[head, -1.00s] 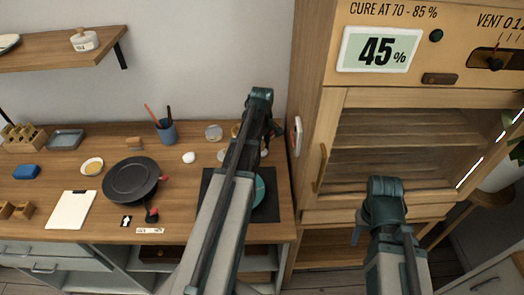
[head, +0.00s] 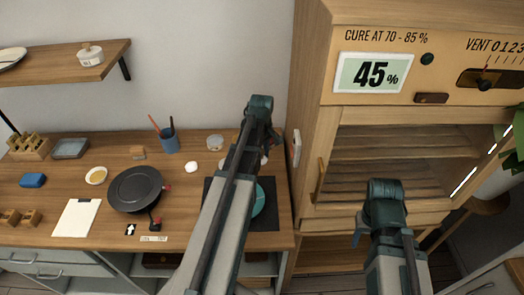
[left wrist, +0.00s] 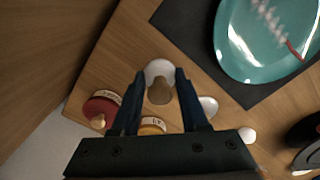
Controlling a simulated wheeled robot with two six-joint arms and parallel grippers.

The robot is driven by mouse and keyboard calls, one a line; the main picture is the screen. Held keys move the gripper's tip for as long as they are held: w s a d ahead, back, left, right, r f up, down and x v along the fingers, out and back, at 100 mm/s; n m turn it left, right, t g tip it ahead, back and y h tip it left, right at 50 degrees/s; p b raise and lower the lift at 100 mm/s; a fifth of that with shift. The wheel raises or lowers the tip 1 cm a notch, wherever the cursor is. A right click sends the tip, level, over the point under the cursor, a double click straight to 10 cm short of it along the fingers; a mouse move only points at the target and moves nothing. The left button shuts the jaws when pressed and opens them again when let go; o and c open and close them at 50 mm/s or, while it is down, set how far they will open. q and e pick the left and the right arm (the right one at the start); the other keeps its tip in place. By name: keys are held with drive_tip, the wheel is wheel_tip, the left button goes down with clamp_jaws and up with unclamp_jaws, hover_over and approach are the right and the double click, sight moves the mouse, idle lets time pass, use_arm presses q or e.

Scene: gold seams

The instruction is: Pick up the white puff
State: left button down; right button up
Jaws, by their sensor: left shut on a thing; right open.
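The white puff (left wrist: 155,68), a pale round pad with a brown wooden knob, sits between the fingertips of my left gripper (left wrist: 160,82) in the left wrist view. The fingers are shut on its knob, above or at the wooden worktop; I cannot tell whether the pad touches the wood. In the head view my left gripper (head: 268,138) is at the back right of the worktop, and my own arm mostly hides the puff. My right gripper (head: 361,234) is open in front of the cabinet, partly hidden by its wrist.
A teal plate (left wrist: 262,45) lies on a dark mat (left wrist: 190,28) beside the puff. A red-lidded jar (left wrist: 101,108) and an ochre-lidded jar (left wrist: 152,126) stand close by. The cabinet (head: 312,130) bounds the right.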

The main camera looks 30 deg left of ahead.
use_arm(q)
drive_tip(key=s+d, duration=0.2)
drive_tip(key=s, duration=0.2)
drive_tip(key=s+d, duration=0.2)
drive_tip(key=s, duration=0.2)
drive_tip(key=s+d+r+p, duration=0.1)
drive_tip(key=s+d, duration=0.1)
drive_tip(key=s, duration=0.2)
drive_tip(key=shift+r, duration=0.1)
drive_tip(key=c, duration=1)
unclamp_jaws()
drive_tip(key=shift+a, duration=0.1)
clamp_jaws()
